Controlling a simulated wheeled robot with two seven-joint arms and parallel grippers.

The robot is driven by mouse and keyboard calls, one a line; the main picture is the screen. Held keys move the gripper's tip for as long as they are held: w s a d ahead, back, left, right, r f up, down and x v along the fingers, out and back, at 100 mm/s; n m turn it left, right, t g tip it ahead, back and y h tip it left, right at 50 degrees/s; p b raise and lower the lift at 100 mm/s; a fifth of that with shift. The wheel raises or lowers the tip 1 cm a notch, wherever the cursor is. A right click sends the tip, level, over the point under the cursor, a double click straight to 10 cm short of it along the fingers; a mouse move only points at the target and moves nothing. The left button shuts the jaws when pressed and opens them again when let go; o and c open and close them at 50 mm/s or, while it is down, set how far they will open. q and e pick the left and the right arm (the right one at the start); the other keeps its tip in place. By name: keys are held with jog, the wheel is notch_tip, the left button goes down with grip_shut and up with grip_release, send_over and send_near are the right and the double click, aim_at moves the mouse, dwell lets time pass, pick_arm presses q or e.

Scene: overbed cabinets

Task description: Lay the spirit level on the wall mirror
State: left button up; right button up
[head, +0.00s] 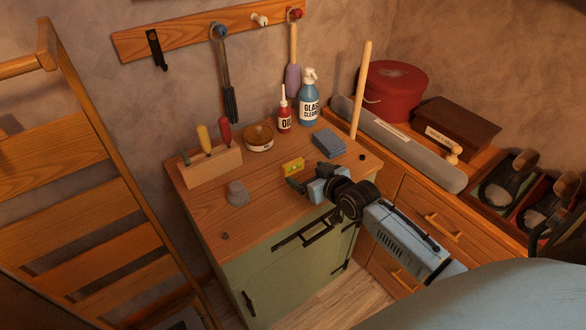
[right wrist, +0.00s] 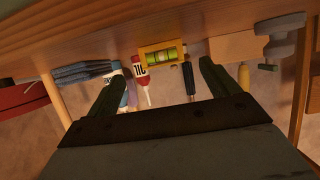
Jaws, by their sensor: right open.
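The spirit level (head: 292,167) is a small yellow block with a green vial. It lies on the wooden cabinet top (head: 215,214), near its middle. My right gripper (head: 300,186) is open and empty, just on the near side of the level. In the right wrist view, the level (right wrist: 161,54) shows ahead, between the two spread fingers (right wrist: 160,85), apart from them. I cannot make out a wall mirror in either view. My left gripper is not in view.
A blue cloth (head: 328,143), oil bottle (head: 284,115), glass cleaner (head: 309,100), round tin (head: 258,137) and wooden tool block (head: 212,167) stand around the level. A grey cup-like piece (head: 238,193) is at left. The front left of the top is mostly clear.

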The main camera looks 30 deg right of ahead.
aim_at(295, 167)
jog(key=shift+b+x, duration=0.45)
jog(key=shift+x, duration=2.3)
jog(key=shift+a, duration=0.1)
jog(key=shift+c, duration=0.2)
jog(key=c, duration=1)
jog(key=shift+r, duration=0.1)
